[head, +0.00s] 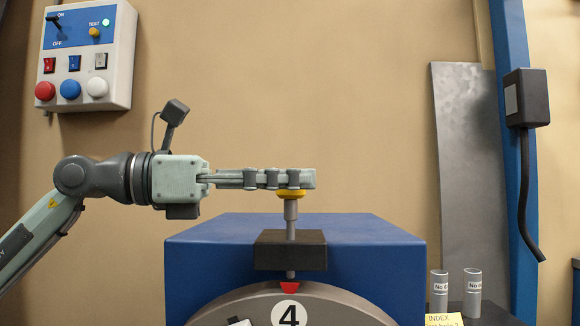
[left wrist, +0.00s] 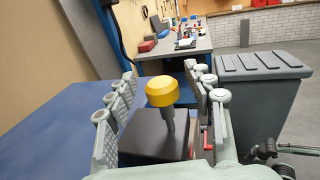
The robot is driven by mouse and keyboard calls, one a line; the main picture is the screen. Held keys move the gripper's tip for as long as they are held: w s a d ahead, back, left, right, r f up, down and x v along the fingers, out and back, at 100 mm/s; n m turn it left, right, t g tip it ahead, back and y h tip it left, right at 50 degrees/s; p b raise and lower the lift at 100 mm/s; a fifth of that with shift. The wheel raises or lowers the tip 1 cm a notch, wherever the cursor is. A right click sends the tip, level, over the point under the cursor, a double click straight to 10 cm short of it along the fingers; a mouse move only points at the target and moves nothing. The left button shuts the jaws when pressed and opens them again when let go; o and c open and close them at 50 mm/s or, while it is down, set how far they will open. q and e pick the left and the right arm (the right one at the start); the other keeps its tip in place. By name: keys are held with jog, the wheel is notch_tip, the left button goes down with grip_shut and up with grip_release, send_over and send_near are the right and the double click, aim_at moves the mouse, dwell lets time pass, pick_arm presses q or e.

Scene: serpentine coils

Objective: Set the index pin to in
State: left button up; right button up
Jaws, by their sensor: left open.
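The index pin has a yellow knob (head: 291,194) on a grey shaft (head: 291,226) that rises from a black block (head: 291,251) on the blue housing (head: 375,250). Below the block a red tip (head: 289,288) shows at the grey dial (head: 345,305), above the number 4. My left gripper (head: 308,179) is level at the knob's height and hides its top. In the left wrist view the yellow knob (left wrist: 161,91) stands between the two open fingers (left wrist: 160,95), with gaps on both sides.
A control box (head: 88,55) with a switch and several buttons hangs on the wall at upper left. Two grey tubes (head: 472,293) and a yellow note (head: 444,320) are at lower right. A workbench (left wrist: 180,45) and a dark bin (left wrist: 262,85) stand beyond the housing.

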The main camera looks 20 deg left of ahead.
pick_arm(q)
jog(key=shift+w+d, duration=0.15)
jog(key=shift+d, duration=0.1)
grip_shut()
dwell(0.3)
